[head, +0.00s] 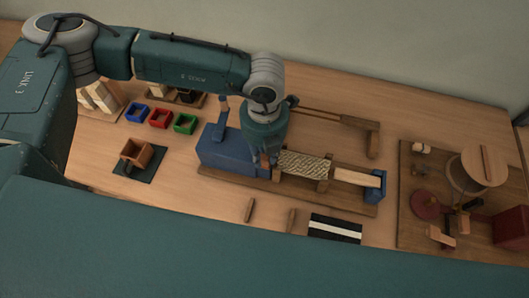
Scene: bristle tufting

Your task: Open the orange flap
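My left arm reaches in from the upper left, and its gripper (266,158) points down at the right end of the blue housing (226,152) on the long wooden base. A small orange-red patch shows around the fingertips. It may be the orange flap, but it is mostly hidden by the gripper. I cannot tell whether the fingers touch it or whether they are open or shut. A pale speckled block (303,162) lies just right of the gripper. My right gripper is not in view.
Blue (136,113), red (160,118) and green (184,124) trays and an orange-brown box (136,152) stand at left. A wooden board (410,215) with a round drum and a red block is at right. Two small wooden pegs and a black-and-white strip (335,229) lie in front.

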